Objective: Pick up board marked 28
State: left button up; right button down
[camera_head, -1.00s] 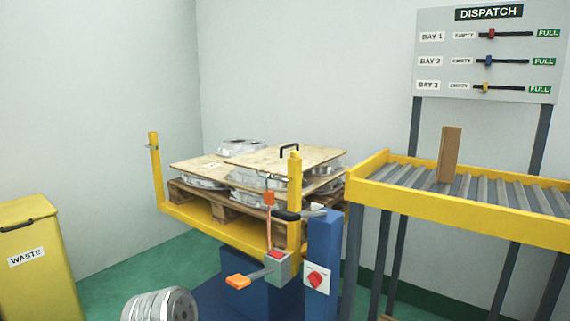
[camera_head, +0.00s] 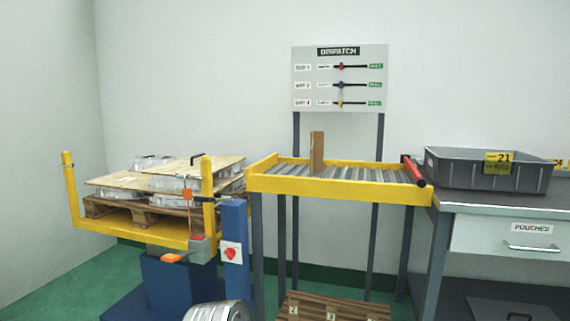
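No board with a readable 28 is in view. Two flat plywood boards lie among the castings on the pallet: a left one (camera_head: 118,181) and a right one (camera_head: 200,166) with a black handle on top. Any marking on them is too small to read. A narrow brown board (camera_head: 317,153) stands upright on the roller conveyor (camera_head: 340,186), with no legible number. Neither of my grippers is in view.
The pallet (camera_head: 130,211) sits on a yellow-framed lift (camera_head: 130,230) with upright posts. A grey bin (camera_head: 485,172) labelled 21 stands on the bench at right. A slatted wooden surface (camera_head: 335,309) and a metal drum (camera_head: 217,312) are low in front.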

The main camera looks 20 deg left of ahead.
aim_at(191, 165)
jog(key=j+z, duration=0.2)
jog(key=j, duration=0.3)
jog(key=k+j+z, duration=0.15)
jog(key=j, duration=0.4)
jog(key=j+z, duration=0.2)
jog(key=j, duration=0.3)
jog(key=k+j+z, duration=0.2)
jog(key=j, duration=0.3)
jog(key=i, duration=0.05)
